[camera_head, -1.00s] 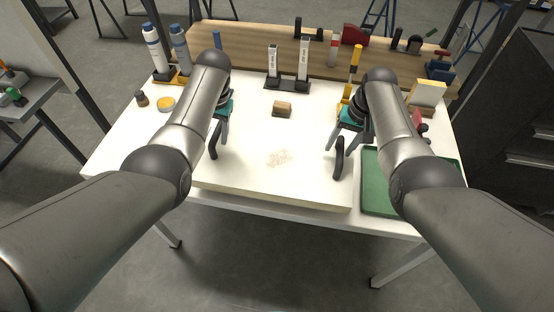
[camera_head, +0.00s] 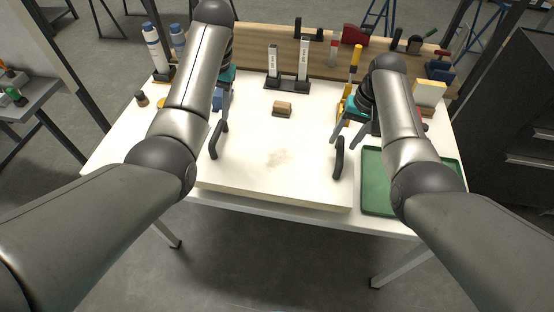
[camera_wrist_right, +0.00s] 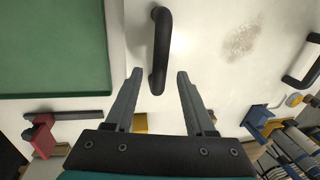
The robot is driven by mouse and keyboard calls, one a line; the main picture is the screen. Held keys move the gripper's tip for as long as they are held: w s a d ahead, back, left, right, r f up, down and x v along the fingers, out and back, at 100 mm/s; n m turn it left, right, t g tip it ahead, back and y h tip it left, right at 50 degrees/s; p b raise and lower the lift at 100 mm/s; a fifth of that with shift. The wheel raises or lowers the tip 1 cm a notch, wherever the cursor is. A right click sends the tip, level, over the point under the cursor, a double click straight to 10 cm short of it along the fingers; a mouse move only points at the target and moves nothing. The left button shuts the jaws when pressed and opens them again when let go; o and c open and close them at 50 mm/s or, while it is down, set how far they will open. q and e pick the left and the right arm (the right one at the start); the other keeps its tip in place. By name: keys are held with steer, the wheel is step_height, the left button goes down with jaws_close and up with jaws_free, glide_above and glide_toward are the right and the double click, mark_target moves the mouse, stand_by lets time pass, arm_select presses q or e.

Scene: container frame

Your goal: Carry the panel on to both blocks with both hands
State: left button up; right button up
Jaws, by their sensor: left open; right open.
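The pale panel (camera_head: 270,180) lies flat on the white table, with a dark smudge in its middle. It has a left black handle (camera_head: 218,140) and a right black handle (camera_head: 339,158). My left gripper (camera_head: 226,108) is open, beyond the left handle and apart from it; its fingers are partly hidden by the arm. My right gripper (camera_head: 348,138) is open at the far end of the right handle. In the right wrist view, this handle (camera_wrist_right: 160,50) reaches between the open fingertips (camera_wrist_right: 160,74); contact is unclear. A blue block (camera_head: 217,101) and a yellow block (camera_wrist_right: 140,122) show partly.
A green tray (camera_head: 375,203) is right of the panel. A dark stand with two upright pieces (camera_head: 287,84) is farther back. Bottles (camera_head: 153,45) stand back left. A red clamp (camera_wrist_right: 42,135) lies near the tray.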

step_height(320, 180, up, 9)
steer(key=d, duration=0.1)
steer(key=shift+d+f, duration=0.15)
steer(key=shift+d, duration=0.2)
steer(key=shift+s, duration=0.15)
